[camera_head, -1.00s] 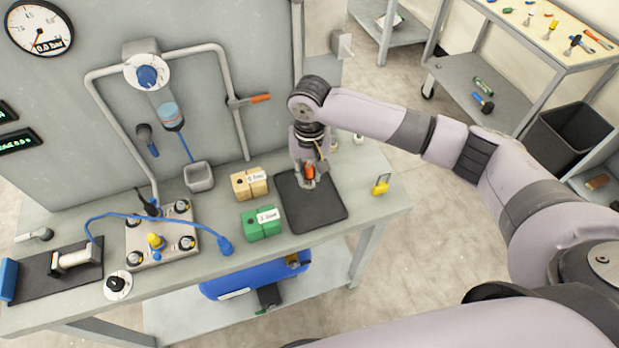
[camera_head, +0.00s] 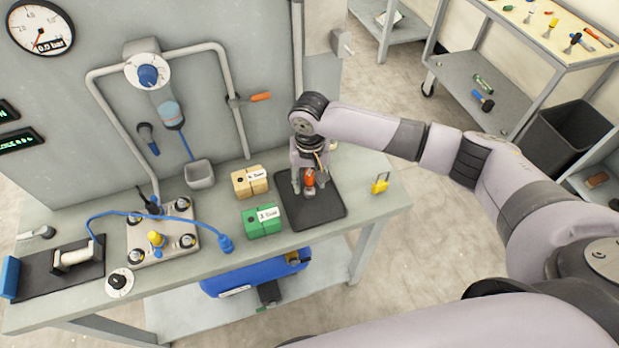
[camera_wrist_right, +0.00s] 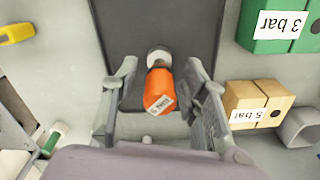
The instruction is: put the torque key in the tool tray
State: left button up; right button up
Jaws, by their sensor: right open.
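The torque key (camera_head: 309,178) has an orange body with a white label and a pale metal end. It is on the dark tool tray (camera_head: 323,212), which lies flat on the bench. In the right wrist view the key (camera_wrist_right: 158,88) is between the spread fingers, with its pale end over the dark tray surface (camera_wrist_right: 160,25). My right gripper (camera_head: 310,184) is open around the key, low over the tray. In the wrist view the fingers of my right gripper (camera_wrist_right: 160,72) have gaps to the key on both sides. My left gripper is not in view.
A green block (camera_head: 262,222) and a tan block (camera_head: 249,182) stand left of the tray. A yellow padlock-like item (camera_head: 380,185) lies to its right. A plate with a blue hose (camera_head: 160,235) is farther left. Bench is clear between tray and padlock.

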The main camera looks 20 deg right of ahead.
jog(key=shift+r, duration=0.15)
notch_tip(320, 180, up, 12)
jog(key=b, duration=0.2)
jog(key=shift+b, duration=0.3)
dwell(0.4)
